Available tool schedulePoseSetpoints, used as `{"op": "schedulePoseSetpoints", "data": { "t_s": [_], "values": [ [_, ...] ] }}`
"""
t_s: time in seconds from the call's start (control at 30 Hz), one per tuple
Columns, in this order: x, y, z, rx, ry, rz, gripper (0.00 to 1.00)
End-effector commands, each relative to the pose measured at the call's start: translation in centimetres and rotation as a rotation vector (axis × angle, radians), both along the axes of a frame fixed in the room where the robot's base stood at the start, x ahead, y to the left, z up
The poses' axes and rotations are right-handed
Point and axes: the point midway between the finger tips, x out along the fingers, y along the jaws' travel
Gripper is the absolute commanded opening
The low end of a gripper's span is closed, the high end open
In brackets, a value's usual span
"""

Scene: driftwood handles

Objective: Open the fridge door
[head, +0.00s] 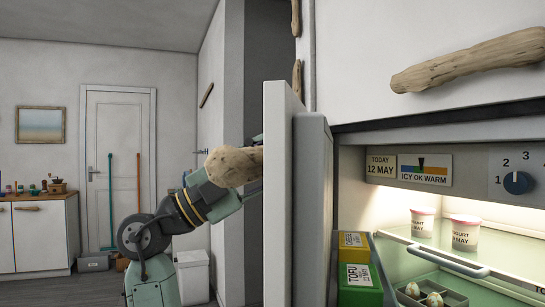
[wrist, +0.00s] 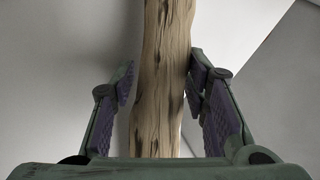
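The fridge door (head: 278,200) stands open, seen nearly edge-on in the head view. The lit fridge interior (head: 385,210) shows to its right. The door's driftwood handle (head: 234,166) sticks out on the left side of the door. In the wrist view the handle (wrist: 165,120) runs upright between the two fingers of my gripper (wrist: 161,76). A gap shows between the left finger and the wood; the right finger is close to it, and contact is unclear. My gripper is open around the handle. In the head view the handle and door mostly hide the fingers.
Inside the fridge are yogurt cups (head: 465,234) on a glass shelf, a yellow carton (head: 354,240), a green carton (head: 360,283) and eggs (head: 413,290). A closed upper door with a driftwood handle (head: 470,62) is above. A cabinet (head: 40,235) and white bin (head: 192,278) stand at left.

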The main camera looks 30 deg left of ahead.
Motion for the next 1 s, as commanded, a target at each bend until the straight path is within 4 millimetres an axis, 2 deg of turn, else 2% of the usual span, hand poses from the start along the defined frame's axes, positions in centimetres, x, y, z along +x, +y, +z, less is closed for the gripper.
{"op": "schedulePoseSetpoints", "data": {
  "t_s": [0.37, 0.8, 1.0],
  "values": [
    [-0.5, 0.6, -0.3, -0.004, -0.003, 0.003, 0.43],
    [-5.7, 5.6, -4.7, -0.003, -0.002, 0.002, 0.43],
    [-7.2, 6.9, -5.9, -0.002, -0.001, 0.001, 0.43]
  ]
}}
